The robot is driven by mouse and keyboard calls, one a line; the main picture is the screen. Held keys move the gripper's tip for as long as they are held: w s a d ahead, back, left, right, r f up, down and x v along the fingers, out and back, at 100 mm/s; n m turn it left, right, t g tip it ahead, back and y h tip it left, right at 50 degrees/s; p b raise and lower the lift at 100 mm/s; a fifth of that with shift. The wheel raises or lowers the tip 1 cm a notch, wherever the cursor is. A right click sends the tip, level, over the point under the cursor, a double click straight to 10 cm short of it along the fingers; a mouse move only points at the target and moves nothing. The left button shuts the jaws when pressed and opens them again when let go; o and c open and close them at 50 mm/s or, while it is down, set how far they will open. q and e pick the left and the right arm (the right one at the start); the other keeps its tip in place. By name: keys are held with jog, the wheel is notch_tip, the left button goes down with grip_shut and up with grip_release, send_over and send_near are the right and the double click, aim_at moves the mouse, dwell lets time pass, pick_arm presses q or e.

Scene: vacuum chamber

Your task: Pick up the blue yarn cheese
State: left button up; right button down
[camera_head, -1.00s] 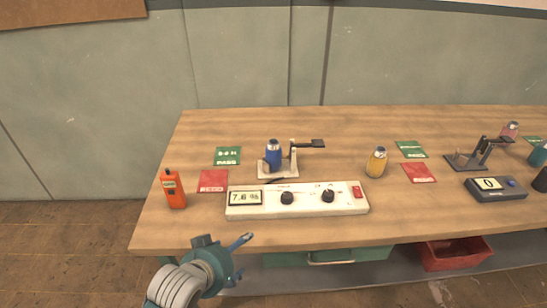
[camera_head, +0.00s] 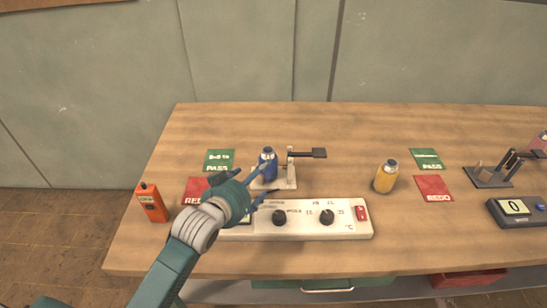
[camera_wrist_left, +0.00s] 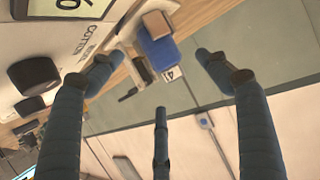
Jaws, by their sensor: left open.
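The blue yarn cheese (camera_head: 268,163) stands upright on a small white stand (camera_head: 288,181) with a dark lever arm, behind the white instrument panel. My left gripper (camera_head: 268,181) is open, with its fingers pointing toward the cheese from the front left. In the left wrist view the cheese (camera_wrist_left: 158,50) appears between and beyond the spread fingers of my left gripper (camera_wrist_left: 156,60). I cannot tell whether any finger touches it. My right gripper is out of view.
The white panel (camera_head: 300,215) with knobs lies just in front of the stand. A green card (camera_head: 219,160) and a partly covered red card (camera_head: 196,188) lie left. An orange handheld device (camera_head: 152,202) stands at the left edge. A yellow yarn cheese (camera_head: 386,177) stands to the right.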

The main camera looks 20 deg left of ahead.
aim_at(267, 181)
pick_arm(q)
jog(key=x, duration=0.4)
jog(key=shift+w, duration=0.2)
jog(key=p+x, duration=0.1)
jog(key=x, duration=0.3)
jog(key=shift+w+f, duration=0.1)
jog(key=shift+w, duration=0.15)
jog(key=shift+w+d+f, duration=0.1)
jog(key=shift+w+f, duration=0.05)
jog(key=shift+w, duration=0.2)
jog(key=c, duration=1.1)
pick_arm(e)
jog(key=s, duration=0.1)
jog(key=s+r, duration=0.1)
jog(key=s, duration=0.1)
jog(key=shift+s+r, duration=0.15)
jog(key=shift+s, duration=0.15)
